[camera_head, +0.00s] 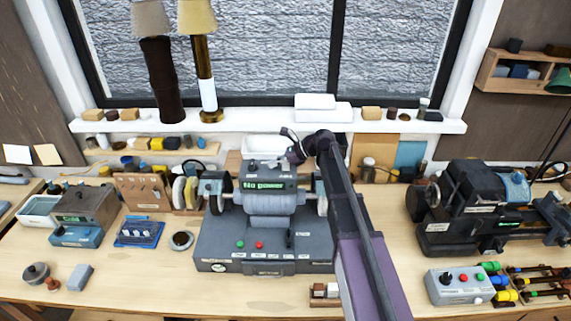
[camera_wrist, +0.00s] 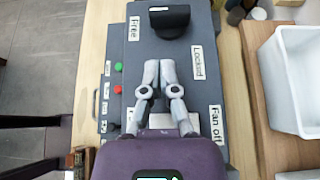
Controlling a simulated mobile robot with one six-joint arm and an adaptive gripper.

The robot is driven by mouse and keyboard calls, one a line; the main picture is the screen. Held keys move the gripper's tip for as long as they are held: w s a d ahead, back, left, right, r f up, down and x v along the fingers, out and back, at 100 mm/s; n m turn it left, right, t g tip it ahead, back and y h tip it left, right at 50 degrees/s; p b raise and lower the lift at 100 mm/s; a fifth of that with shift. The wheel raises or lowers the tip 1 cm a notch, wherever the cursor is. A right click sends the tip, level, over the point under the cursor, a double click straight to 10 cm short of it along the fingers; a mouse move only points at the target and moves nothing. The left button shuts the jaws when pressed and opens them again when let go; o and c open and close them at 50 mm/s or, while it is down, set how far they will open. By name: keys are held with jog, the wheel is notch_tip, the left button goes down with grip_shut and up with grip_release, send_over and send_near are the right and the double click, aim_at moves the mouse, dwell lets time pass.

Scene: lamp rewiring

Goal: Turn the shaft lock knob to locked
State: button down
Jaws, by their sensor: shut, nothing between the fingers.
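The shaft lock knob (camera_wrist: 170,20) is a black knob with a raised bar grip, at the top of the wrist view on a grey housing (camera_wrist: 150,45). The "Free" label (camera_wrist: 134,28) is to its left and the "Locked" label (camera_wrist: 197,62) below it to the right. The bar lies roughly across the picture; I cannot tell which label it points to. My gripper (camera_wrist: 160,66) is shut and empty, with its fingertips below the knob in the picture and apart from it.
A "Fan off" label (camera_wrist: 216,124) is on the housing near my gripper. Green (camera_wrist: 118,67) and red (camera_wrist: 117,89) buttons are to the left. A white tray (camera_wrist: 290,75) stands at the right. In the head view, another machine (camera_head: 470,190) stands on the right of the bench.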

aim_at(254, 167)
jog(key=shift+w+a+f, duration=0.1)
jog(key=shift+a+f, duration=0.05)
jog(key=shift+a, duration=2.05)
jog(key=shift+d, duration=0.2)
jog(key=shift+a, duration=0.1)
jog(key=shift+m+t, duration=0.3)
